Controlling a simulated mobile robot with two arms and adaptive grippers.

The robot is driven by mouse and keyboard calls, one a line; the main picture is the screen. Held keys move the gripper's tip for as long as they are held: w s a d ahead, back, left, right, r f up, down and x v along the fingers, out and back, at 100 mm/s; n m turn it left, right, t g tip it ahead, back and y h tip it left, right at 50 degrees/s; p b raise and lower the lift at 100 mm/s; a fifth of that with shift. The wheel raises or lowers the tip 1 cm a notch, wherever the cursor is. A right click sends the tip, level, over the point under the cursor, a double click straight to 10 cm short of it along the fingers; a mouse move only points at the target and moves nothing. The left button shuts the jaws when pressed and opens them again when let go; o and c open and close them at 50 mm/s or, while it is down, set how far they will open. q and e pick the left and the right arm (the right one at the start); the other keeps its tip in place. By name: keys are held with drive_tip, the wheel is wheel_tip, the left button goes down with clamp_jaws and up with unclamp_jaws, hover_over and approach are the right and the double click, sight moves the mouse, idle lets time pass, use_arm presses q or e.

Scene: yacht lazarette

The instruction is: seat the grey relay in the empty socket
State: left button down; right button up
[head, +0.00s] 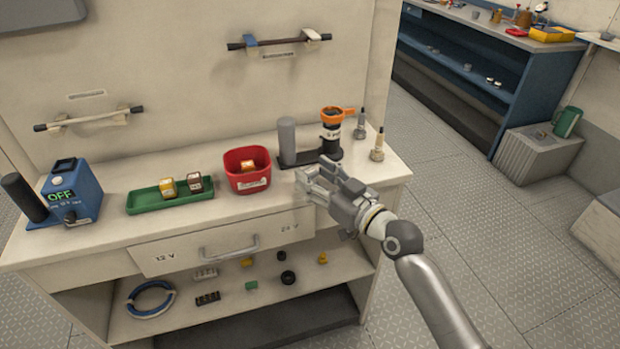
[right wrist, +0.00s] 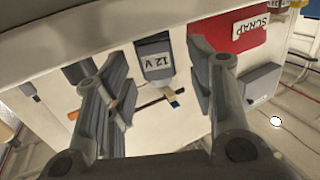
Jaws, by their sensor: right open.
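My right gripper (head: 312,180) is open over the front of the worktop, right of the red bin (head: 247,170) and in front of a grey upright post (head: 288,142). Its two fingers stand apart in the right wrist view (right wrist: 160,95). A grey block labelled 12 V (right wrist: 155,58) shows between them there, with no visible contact; I cannot tell whether it is the relay. In the head view I cannot pick out a grey relay for sure, and the fingers hide part of the worktop. I cannot make out the empty socket. My left gripper is not in view.
The green tray (head: 150,203) holds a yellow and a brown block. The blue OFF box (head: 72,195) stands at the left. A black device with an orange top (head: 331,130) stands behind my gripper. The worktop between tray and front edge is clear.

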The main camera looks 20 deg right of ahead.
drive_tip(key=c, duration=1.1)
drive_tip(key=shift+o, duration=0.2)
drive_tip(key=shift+r, duration=0.6)
wheel_tip(320, 180, up, 3)
drive_tip(key=shift+s+f, duration=0.15)
drive_tip(key=shift+f, duration=0.05)
drive_tip(key=s+a+r+p, duration=0.2)
drive_tip(key=s+r+p, duration=0.5)
drive_tip(key=s, duration=0.6)
wheel_tip(320, 180, up, 2)
drive_tip(key=shift+s+a+r+p, duration=0.1)
drive_tip(key=shift+s+a+p, duration=0.15)
drive_tip(key=shift+a+p, duration=0.1)
